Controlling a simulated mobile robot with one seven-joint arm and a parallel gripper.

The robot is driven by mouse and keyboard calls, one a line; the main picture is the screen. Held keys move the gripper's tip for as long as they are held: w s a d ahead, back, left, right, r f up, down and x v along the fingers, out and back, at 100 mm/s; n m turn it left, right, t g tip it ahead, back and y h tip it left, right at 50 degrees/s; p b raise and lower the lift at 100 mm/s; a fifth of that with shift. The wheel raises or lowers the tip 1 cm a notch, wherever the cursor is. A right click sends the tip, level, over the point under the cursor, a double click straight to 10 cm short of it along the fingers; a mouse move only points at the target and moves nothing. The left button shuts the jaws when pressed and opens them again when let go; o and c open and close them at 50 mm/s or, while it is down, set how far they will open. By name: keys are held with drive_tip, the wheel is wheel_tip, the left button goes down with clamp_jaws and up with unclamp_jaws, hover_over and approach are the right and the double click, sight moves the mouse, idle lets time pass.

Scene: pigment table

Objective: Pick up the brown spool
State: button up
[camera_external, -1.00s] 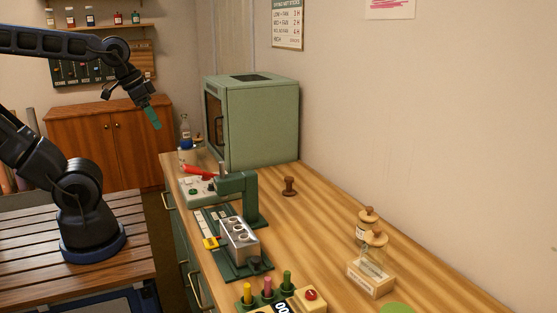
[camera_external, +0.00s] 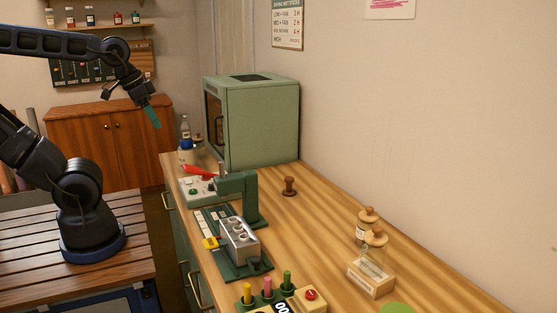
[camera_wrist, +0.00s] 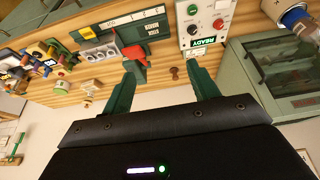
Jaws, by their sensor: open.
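The brown spool (camera_external: 289,186) stands upright on the wooden bench, to the right of the green press-like device and in front of the green cabinet. In the wrist view the small brown spool (camera_wrist: 174,73) shows between my two fingers, some distance beyond them. My gripper (camera_external: 152,117) hangs in the air left of the bench, well away from the spool. In the wrist view its green fingers (camera_wrist: 163,80) are spread apart with nothing between them.
A green cabinet (camera_external: 262,125) stands at the bench's back. A green device with a metal block (camera_external: 238,236) lies left of the spool. Glass jars with wooden lids (camera_external: 372,240) stand to the right. Bare bench (camera_external: 310,225) surrounds the spool.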

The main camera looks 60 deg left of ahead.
drive_tip(key=shift+w, duration=0.1)
drive_tip(key=m+g, duration=0.5)
drive_tip(key=m, duration=1.2)
hover_over(289, 178)
drive_tip(key=f, duration=2)
drive_tip(key=shift+s+a+f, duration=0.1)
drive_tip(key=shift+s+a, duration=0.1)
drive_tip(key=shift+a, duration=0.05)
wheel_tip(289, 178, down, 5)
drive_tip(key=shift+f, duration=0.15)
drive_tip(key=shift+w+d+f, duration=0.1)
drive_tip(key=shift+d+f, duration=0.05)
drive_tip(key=shift+f, duration=1.2)
drive_tip(key=shift+w+d+f, duration=0.1)
drive_tip(key=shift+d+f, duration=0.05)
drive_tip(key=shift+f, duration=1.15)
